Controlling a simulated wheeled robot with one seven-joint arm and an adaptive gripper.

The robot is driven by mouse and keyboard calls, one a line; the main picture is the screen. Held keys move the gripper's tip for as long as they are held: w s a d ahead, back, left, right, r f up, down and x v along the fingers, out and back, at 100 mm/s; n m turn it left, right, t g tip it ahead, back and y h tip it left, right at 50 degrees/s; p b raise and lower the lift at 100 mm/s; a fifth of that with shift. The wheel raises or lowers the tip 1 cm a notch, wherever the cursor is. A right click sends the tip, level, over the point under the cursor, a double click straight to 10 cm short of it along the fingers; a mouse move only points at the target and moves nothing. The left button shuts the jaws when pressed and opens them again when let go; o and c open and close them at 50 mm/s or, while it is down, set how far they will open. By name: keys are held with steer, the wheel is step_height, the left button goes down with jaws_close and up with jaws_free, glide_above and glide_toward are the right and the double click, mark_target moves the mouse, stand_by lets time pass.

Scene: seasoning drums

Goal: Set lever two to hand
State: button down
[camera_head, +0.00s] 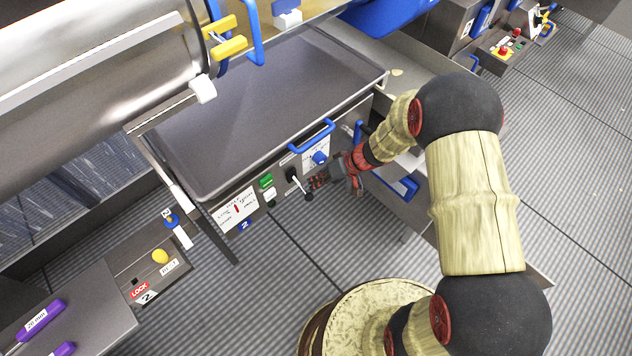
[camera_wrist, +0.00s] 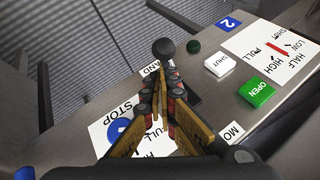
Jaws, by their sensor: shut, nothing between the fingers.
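The lever, with a black ball knob (camera_head: 308,197) and a pale shaft, sits on the front panel marked with a blue 2 (camera_head: 243,225). In the head view it slants down and to the right from its black base (camera_head: 292,174). In the wrist view its knob (camera_wrist: 163,47) stands just beyond my fingertips, near a partly covered label ending in "AND" (camera_wrist: 150,68). My gripper (camera_head: 314,182) is shut and empty, right beside the lever.
Green OPEN (camera_wrist: 256,91) and white SHUT (camera_wrist: 219,64) buttons sit close by on the panel. A blue knob (camera_head: 320,158) and a blue handle (camera_head: 312,136) are just above my gripper. A purple-handled panel (camera_head: 41,319) stands lower left. Floor below is clear.

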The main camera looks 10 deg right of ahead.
steer(key=f+b, duration=0.1)
steer(key=b, duration=0.3)
steer(key=shift+f+b, duration=0.4)
steer(key=shift+r, duration=0.2)
